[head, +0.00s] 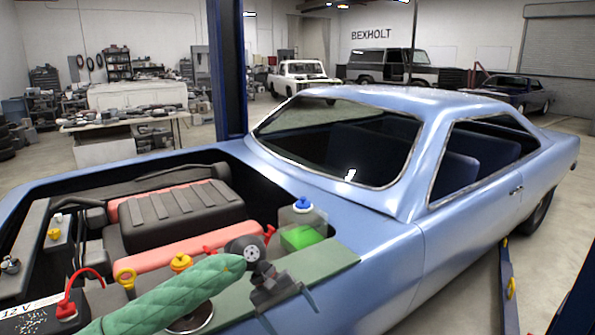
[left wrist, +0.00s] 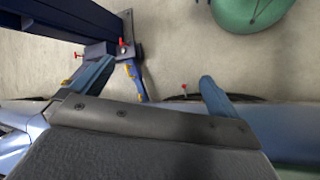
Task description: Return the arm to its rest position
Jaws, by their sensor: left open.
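My left arm comes in from the lower left of the head view in a green quilted sleeve, reaching over the front of the blue car (head: 390,250). My left gripper (head: 294,320) is at its end, over the car's near fender edge beside the open engine bay. Its fingers are apart and nothing shows between them. My right gripper is in neither view.
Close to my arm are a reservoir with green fluid (head: 300,235), a yellow cap (head: 180,262), a yellow dipstick ring (head: 125,277) and a battery (head: 42,316). A blue lift post (head: 226,70) stands behind the car. Floor (left wrist: 175,45) is open beyond the fender.

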